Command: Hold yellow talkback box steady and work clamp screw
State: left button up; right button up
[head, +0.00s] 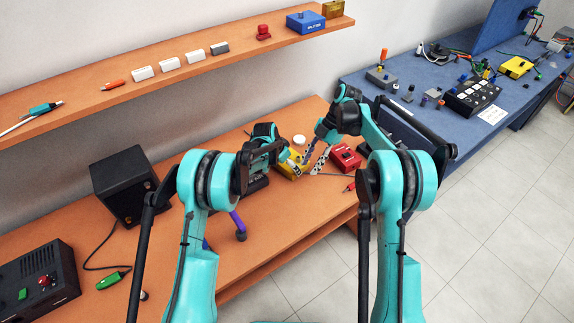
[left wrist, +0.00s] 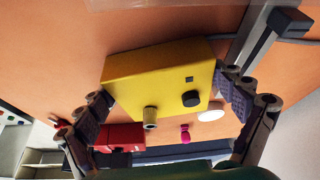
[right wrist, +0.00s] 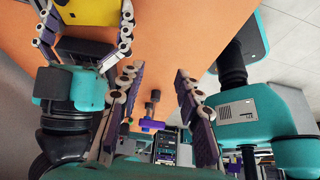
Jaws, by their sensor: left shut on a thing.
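The yellow box (head: 291,172) stands on the orange bench. In the left wrist view the yellow box (left wrist: 150,75) shows a black knob (left wrist: 190,99) and a metal post (left wrist: 150,118). My left gripper (left wrist: 170,95) is shut on it, one finger at each side. The box (right wrist: 88,10) is partly cut off at the top of the right wrist view. My right gripper (right wrist: 157,78) is open and empty, close to the box and left fingers. A dark post with a purple bar (right wrist: 152,124) shows beyond its fingers; I cannot tell whether it is the clamp screw.
A red box (head: 345,157) stands right of the yellow one. A purple and black piece (head: 238,224) is near the bench's front edge. A black speaker (head: 124,185) stands at the left. A shelf (head: 230,62) runs above. The bench front between is mostly clear.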

jog(key=shift+c, duration=0.4)
jog(key=r+t+h, duration=0.1)
jog(key=t+h, duration=0.2)
jog(key=h, duration=0.2)
send_over(298, 160)
jog(key=shift+w+r, duration=0.15)
jog(key=shift+w, duration=0.25)
notch_tip(298, 160, down, 9)
jog(key=shift+r, duration=0.1)
jog(key=shift+c, duration=0.4)
jog(key=shift+r, duration=0.1)
grip_shut()
grip_release()
